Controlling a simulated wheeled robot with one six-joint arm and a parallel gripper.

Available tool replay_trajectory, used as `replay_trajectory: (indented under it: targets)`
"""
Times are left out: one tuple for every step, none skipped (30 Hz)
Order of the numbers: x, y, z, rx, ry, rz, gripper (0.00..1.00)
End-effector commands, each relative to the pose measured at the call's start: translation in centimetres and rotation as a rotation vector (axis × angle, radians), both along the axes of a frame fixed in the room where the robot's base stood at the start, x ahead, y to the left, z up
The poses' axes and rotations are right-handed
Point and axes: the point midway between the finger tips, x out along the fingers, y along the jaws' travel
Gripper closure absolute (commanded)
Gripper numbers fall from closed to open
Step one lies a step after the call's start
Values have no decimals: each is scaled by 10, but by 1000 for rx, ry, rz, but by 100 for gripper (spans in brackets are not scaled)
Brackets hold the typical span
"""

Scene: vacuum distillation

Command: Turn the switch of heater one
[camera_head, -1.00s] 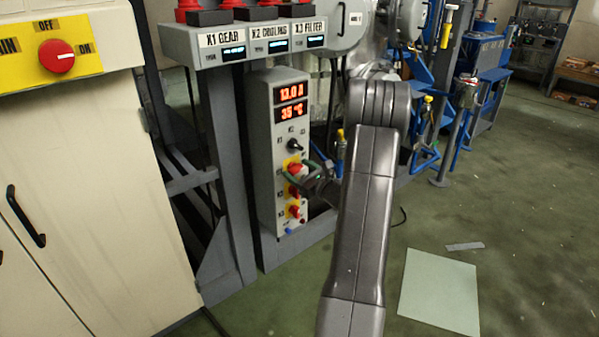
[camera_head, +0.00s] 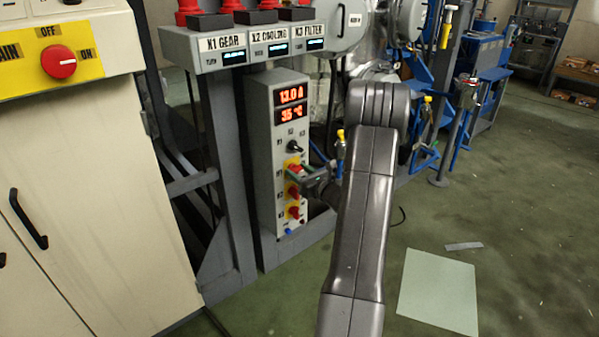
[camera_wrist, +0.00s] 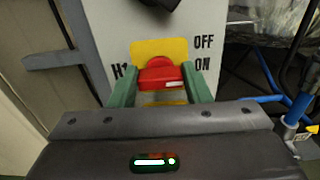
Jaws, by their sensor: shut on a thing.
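The heater one switch is a red knob (camera_wrist: 158,74) on a yellow plate (camera_wrist: 160,48), beside the labels H1, OFF and ON in the wrist view. A white mark on the knob lies at its right side, level with ON. My gripper (camera_wrist: 160,88) has its two green fingers on either side of the knob and is shut on it. In the head view, my gripper (camera_head: 301,171) is at the top yellow plate (camera_head: 291,160) of the grey control box (camera_head: 263,130); the fingers partly hide the knob there.
Two more red knobs, an upper (camera_head: 293,192) and a lower (camera_head: 293,212), sit just below. A black knob (camera_head: 294,146) is above, under the red displays (camera_head: 291,104). A grey panel with K1 to K3 labels (camera_head: 268,48) overhangs the box. A blue frame (camera_head: 425,155) stands to the right.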

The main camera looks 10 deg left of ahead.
Motion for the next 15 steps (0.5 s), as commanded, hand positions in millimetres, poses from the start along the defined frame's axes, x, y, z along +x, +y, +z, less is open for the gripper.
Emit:
replay_trajectory:
  targets:
    - [0,0,1,2,0,0,79]
    - [0,0,1,2,0,0,54]
    - [0,0,1,2,0,-1,47]
    - [0,0,1,2,0,0,41]
    - [0,0,1,2,0,0,35]
    - [0,0,0,1,-1,0,35]
    - [0,0,0,1,-1,0,35]
    - [0,0,0,1,-1,0,35]
    - [0,0,0,1,-1,0,35]
    - [0,0,0,1,-1,0,35]
    - [0,0,0,1,-1,0,35]
    - [0,0,0,1,-1,0,35]
    - [0,0,0,1,-1,0,35]
    - [0,-1,0,1,-1,-1,35]
    - [-1,-2,0,0,0,-1,35]
